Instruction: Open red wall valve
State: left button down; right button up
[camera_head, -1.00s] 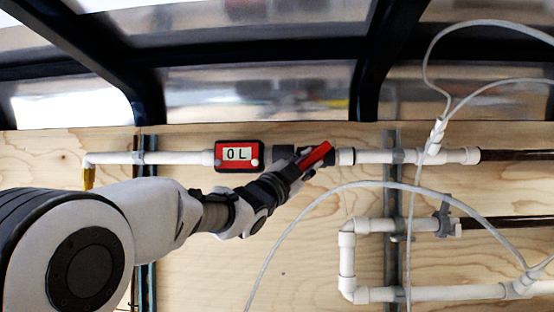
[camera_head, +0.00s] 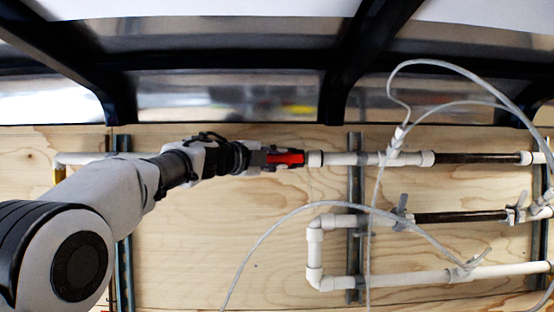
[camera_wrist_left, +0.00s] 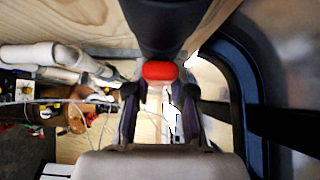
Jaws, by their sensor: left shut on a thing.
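The red valve handle (camera_head: 289,157) is on the white pipe along the plywood wall. In the head view it now lies roughly in line with the pipe. My left gripper (camera_head: 272,157) is at the handle, with its arm reaching in from the left and covering the valve body and the meter. In the left wrist view the red handle end (camera_wrist_left: 160,71) sits between the two fingers of my left gripper (camera_wrist_left: 160,92), which is shut on it. My right gripper is not in view.
White pipe (camera_head: 345,158) runs on to the right into a dark section. A lower pipe loop (camera_head: 315,250) has grey valves (camera_head: 402,210). A thin white hose (camera_head: 300,212) arcs in front of the wall. Dark frame beams (camera_head: 362,55) cross above.

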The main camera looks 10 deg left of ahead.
pick_arm(q)
jog(key=shift+r, duration=0.25)
jog(key=c, duration=1.3)
grip_release()
jog(key=o, duration=0.3)
jog(key=shift+w+a+f, duration=0.1)
jog(key=shift+w+f, duration=0.1)
jog(key=shift+f, duration=0.05)
jog(key=v, duration=1.1)
jog(key=shift+s+a, duration=0.15)
jog(key=shift+s, duration=0.2)
